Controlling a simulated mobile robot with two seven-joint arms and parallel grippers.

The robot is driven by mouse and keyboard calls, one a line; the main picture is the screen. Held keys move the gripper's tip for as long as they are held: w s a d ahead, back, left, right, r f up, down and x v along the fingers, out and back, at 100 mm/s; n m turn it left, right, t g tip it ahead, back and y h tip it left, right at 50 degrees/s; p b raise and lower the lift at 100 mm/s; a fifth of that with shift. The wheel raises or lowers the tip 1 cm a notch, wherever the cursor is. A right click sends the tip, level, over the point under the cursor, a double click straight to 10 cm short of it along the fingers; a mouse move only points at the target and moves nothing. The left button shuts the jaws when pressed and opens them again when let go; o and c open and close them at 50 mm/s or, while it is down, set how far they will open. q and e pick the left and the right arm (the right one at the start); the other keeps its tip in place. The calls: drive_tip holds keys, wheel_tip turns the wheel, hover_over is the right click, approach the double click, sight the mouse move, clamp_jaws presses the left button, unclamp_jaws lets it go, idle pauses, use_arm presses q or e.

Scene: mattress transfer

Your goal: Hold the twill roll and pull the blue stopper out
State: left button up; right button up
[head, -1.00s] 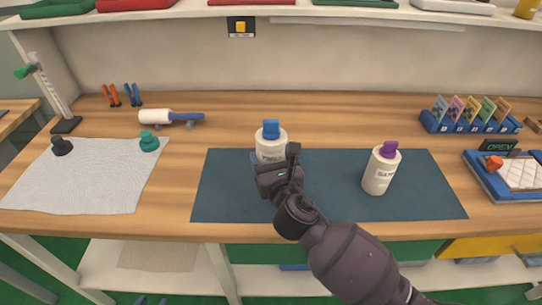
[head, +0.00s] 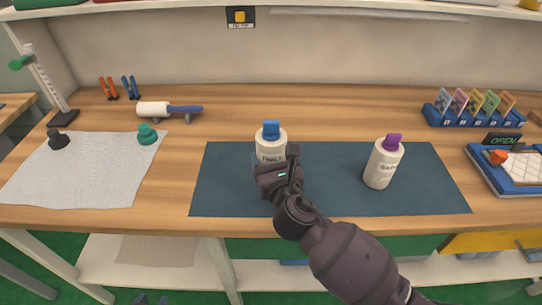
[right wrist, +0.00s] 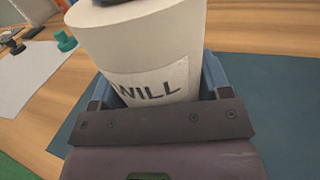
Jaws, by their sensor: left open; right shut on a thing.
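The twill roll (head: 271,144) is a cream cylinder standing upright on the dark blue mat, with the blue stopper (head: 271,130) in its top. My right gripper (head: 279,176) is shut around the roll from the front. In the right wrist view, the blue fingers flank the roll (right wrist: 155,45), and its label partly reads "WILL". Only the stopper's dark lower edge shows at the top of that view.
A second cream roll (head: 378,170) with a purple stopper (head: 393,141) stands to the right on the mat (head: 320,200). A pale cloth (head: 85,180) with a black stopper (head: 58,140) and a teal one (head: 147,134) lies left.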

drive_tip(key=shift+f, duration=0.2)
drive_tip(key=shift+f+b, duration=0.6)
drive_tip(key=shift+f, duration=0.3)
drive_tip(key=shift+f+b, duration=0.55)
drive_tip(key=shift+f, duration=0.55)
drive_tip(key=shift+r, duration=0.1)
drive_tip(key=o, duration=1.2)
drive_tip(key=v, duration=1.2)
drive_tip(key=shift+s, duration=0.15)
